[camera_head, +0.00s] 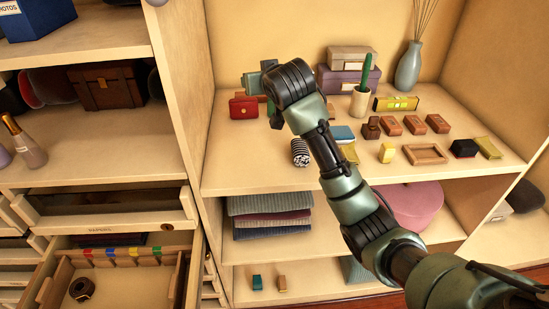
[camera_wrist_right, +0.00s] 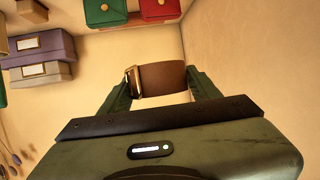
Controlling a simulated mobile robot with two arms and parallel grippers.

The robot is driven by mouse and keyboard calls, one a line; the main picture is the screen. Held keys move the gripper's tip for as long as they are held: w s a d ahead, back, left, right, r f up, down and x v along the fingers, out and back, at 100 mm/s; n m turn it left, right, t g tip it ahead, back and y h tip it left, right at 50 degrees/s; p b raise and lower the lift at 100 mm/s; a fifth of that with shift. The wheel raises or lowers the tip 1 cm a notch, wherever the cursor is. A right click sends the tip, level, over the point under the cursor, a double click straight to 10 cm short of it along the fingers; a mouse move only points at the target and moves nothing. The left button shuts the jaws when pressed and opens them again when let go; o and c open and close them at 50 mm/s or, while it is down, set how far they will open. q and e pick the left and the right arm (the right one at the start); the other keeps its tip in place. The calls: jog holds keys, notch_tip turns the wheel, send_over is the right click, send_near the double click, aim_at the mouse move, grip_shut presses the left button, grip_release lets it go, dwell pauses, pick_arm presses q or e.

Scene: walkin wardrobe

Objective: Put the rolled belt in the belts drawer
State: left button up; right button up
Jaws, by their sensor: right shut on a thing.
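My right gripper (camera_head: 264,84) is raised over the back left of the wardrobe's wide shelf. In the wrist view it is shut on the rolled belt (camera_wrist_right: 165,79), a brown band with a gold buckle, held between the two fingers. The belt is hidden behind my gripper and wrist in the head view. An open drawer (camera_head: 112,262) at the lower left has dividers with coloured tabs, and a dark brown coil (camera_head: 82,289) lies in it. My left gripper is out of view.
A red box (camera_head: 243,107), a striped roll (camera_head: 300,152), a cactus pot (camera_head: 360,101) and several small boxes stand on the wide shelf (camera_head: 235,178). A partition (camera_head: 180,80) rises between this shelf and the left shelves. Another drawer (camera_head: 105,207) sits above the open one.

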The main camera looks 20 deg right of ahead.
aim_at(263, 149)
jog(key=f, duration=2)
jog(key=shift+w+p, duration=0.2)
jog(key=shift+p, duration=0.1)
jog(key=shift+f, duration=0.15)
jog(key=o, duration=1.5)
